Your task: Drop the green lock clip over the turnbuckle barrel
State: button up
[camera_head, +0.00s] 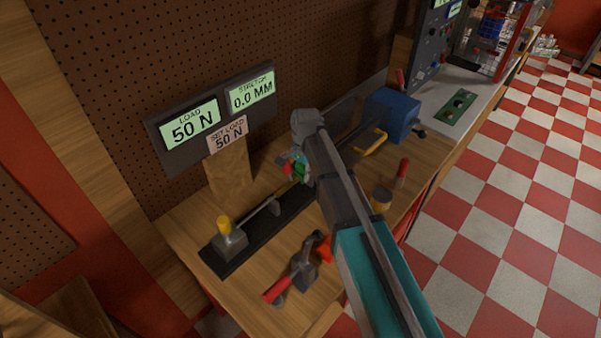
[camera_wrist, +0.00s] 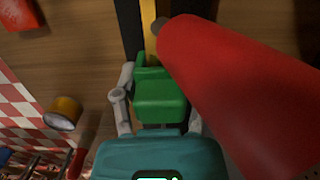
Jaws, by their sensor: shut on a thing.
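My gripper (camera_head: 299,168) is over the far end of the black rig base (camera_head: 240,254) in the head view. In the wrist view its two grey fingers (camera_wrist: 160,106) are shut on the green lock clip (camera_wrist: 161,97); the clip also shows as a small green patch in the head view (camera_head: 301,169). A thin rod (camera_head: 260,208) runs along the rig from a grey block (camera_head: 230,241) with a yellow top toward my gripper. A yellow strip (camera_wrist: 148,32) lies beyond the clip in the wrist view. I cannot clearly pick out the turnbuckle barrel; my gripper hides that part.
A large red handle-like thing (camera_wrist: 240,90) fills the wrist view's right side, close to the clip. A load display (camera_head: 193,122) reads 50 N; stretch reads 0.0 MM. A red-handled tool (camera_head: 292,276) lies in front. A blue block (camera_head: 392,115) stands behind right.

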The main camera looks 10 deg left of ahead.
jog(key=o, duration=1.3)
jog(key=shift+c, duration=0.2)
jog(key=shift+r, duration=0.15)
notch_tip(320, 180, up, 9)
jog(key=p, duration=0.9)
dwell(0.5)
notch_tip(320, 180, up, 9)
jog(key=p, duration=0.9)
jog(key=shift+r+p, duration=0.35)
jog(key=shift+p, duration=0.2)
